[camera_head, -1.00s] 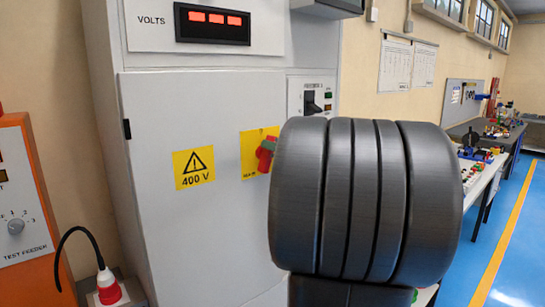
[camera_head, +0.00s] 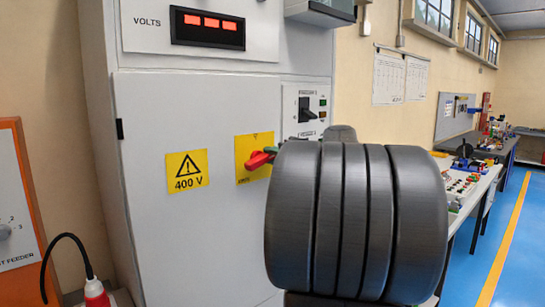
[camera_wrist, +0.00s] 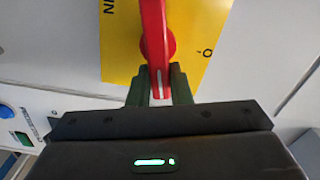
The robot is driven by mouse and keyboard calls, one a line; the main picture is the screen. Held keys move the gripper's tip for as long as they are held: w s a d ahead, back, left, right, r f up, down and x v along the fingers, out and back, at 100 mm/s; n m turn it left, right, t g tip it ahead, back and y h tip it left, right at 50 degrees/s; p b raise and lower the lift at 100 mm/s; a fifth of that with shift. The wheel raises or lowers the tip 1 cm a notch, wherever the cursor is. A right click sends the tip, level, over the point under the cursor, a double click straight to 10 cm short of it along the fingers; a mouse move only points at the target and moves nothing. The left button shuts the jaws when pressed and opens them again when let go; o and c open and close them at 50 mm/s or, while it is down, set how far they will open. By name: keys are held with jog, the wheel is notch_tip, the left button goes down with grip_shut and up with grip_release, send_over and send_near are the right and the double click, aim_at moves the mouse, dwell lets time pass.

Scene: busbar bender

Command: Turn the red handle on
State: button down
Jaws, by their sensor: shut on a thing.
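The red handle (camera_head: 258,160) sits on a yellow plate (camera_head: 243,148) on the front of the grey cabinet. In the wrist view the handle (camera_wrist: 155,35) runs up the picture over the yellow plate (camera_wrist: 122,45), which looks tilted. My gripper (camera_wrist: 160,76) is shut on the handle's near end, with one dark green finger on each side. In the head view only the green fingertips (camera_head: 271,151) show beside the handle. My own dark arm hides the rest of the gripper and part of the cabinet's right side.
A 400 V warning sign (camera_head: 188,171) is left of the plate. A black switch (camera_head: 307,110) is above right, and a red VOLTS display (camera_head: 207,30) is lit. An orange test feeder (camera_head: 18,200) stands at left. Workbenches (camera_head: 480,180) line the right wall beside open blue floor.

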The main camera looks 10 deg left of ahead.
jog(key=shift+f+m, duration=0.2)
jog(key=shift+m, duration=0.55)
jog(key=shift+f+m, duration=0.15)
jog(key=shift+m, duration=0.6)
jog(key=c, duration=1.3)
grip_release()
jog(key=shift+d, duration=0.1)
jog(key=b+v, duration=0.2)
jog(key=v, duration=1.1)
jog(key=shift+s+d, duration=0.2)
jog(key=shift+d, duration=0.1)
jog(key=shift+a, duration=0.1)
